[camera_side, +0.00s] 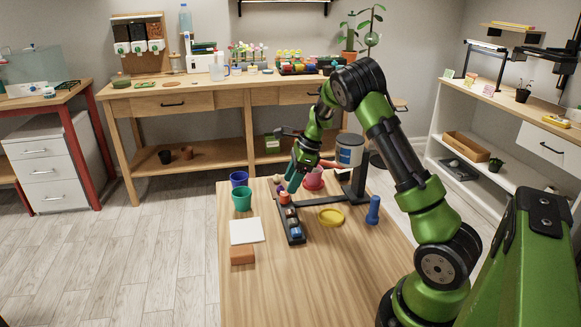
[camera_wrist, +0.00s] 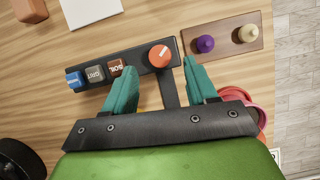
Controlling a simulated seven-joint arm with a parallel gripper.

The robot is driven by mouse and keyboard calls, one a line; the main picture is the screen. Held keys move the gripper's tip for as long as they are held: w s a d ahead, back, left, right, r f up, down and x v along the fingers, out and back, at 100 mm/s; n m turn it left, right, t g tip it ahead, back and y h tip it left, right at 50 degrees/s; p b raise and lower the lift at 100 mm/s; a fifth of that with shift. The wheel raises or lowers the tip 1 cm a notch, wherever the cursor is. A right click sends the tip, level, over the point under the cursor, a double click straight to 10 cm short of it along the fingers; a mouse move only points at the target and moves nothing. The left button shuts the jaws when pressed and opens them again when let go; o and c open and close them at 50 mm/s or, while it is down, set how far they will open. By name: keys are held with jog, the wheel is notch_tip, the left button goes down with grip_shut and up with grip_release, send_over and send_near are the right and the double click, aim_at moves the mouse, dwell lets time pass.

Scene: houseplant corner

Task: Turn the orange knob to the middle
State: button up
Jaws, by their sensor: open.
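The orange knob (camera_wrist: 159,56) sits at the right end of a dark panel (camera_wrist: 135,64) in the wrist view, with a small pale mark on its top. In the side view the knob (camera_side: 285,198) is at the far end of the panel (camera_side: 298,236). Beside it on the panel are a brown block marked SOIL (camera_wrist: 115,68), a grey block marked GRIT (camera_wrist: 95,73) and a blue block (camera_wrist: 74,79). My gripper (camera_wrist: 157,76) is open, its teal fingers spread on either side of the knob's near side. In the side view my gripper (camera_side: 293,180) is just above the knob; contact cannot be told.
A brown board (camera_wrist: 222,42) with a purple peg and a cream peg lies right of the knob. A pink pot (camera_side: 313,179) and a stand with a canister (camera_side: 349,150) are close by. A yellow dish (camera_side: 331,216), blue pot (camera_side: 239,179), green pot (camera_side: 242,200) and white pad (camera_side: 246,231) surround the panel.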

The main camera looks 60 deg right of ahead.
aim_at(285, 193)
jog(key=shift+x, duration=2.35)
jog(key=c, duration=1)
jog(key=shift+c, duration=0.2)
jog(key=shift+d, duration=0.1)
jog(key=n, duration=0.2)
jog(key=n+g+y, duration=0.1)
jog(key=n, duration=0.1)
jog(key=shift+w+d+n+g, duration=0.1)
jog(key=shift+n+g, duration=0.2)
jog(key=shift+n, duration=0.1)
jog(key=n+g, duration=0.1)
jog(key=n, duration=0.3)
jog(key=shift+w+n+g, duration=0.1)
jog(key=shift+n+g, duration=0.3)
